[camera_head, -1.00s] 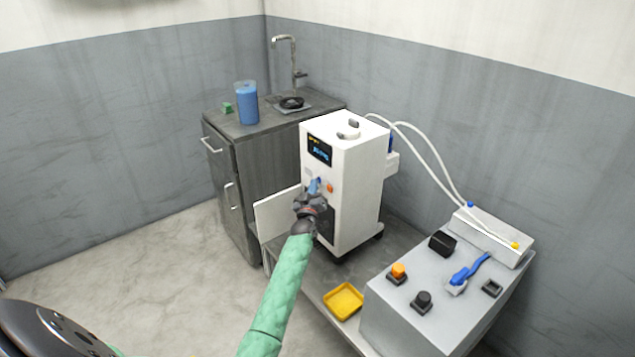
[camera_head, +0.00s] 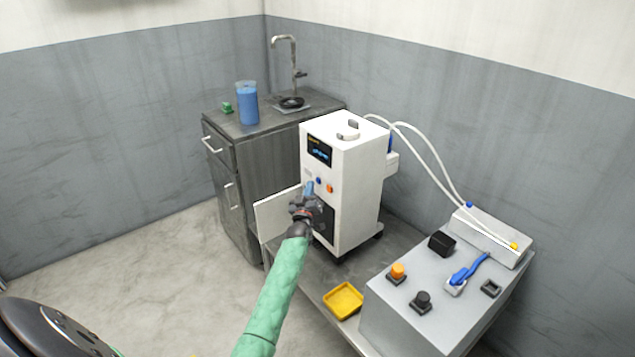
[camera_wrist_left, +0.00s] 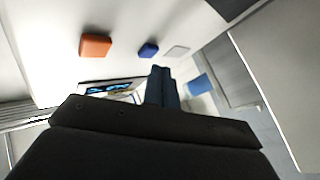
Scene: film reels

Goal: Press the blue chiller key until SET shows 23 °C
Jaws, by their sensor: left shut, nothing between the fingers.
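The white chiller (camera_head: 347,190) stands on a low grey platform, with a dark display (camera_head: 319,151) on its front; its digits are too small to read. Below it are the blue key (camera_head: 319,181) and the orange key (camera_head: 330,188). The left wrist view also shows the blue key (camera_wrist_left: 148,50) and the orange key (camera_wrist_left: 95,45). My left gripper (camera_head: 309,187) is shut and empty, its tips just left of and below the blue key. In the left wrist view the fingertips (camera_wrist_left: 161,72) look apart from the blue key. My right gripper is not in view.
An open white door panel (camera_head: 277,214) stands left of the chiller. A yellow tray (camera_head: 343,301) lies in front, and a grey control box (camera_head: 425,305) with knobs is at right. A counter (camera_head: 270,120) with a blue container (camera_head: 246,104) stands behind.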

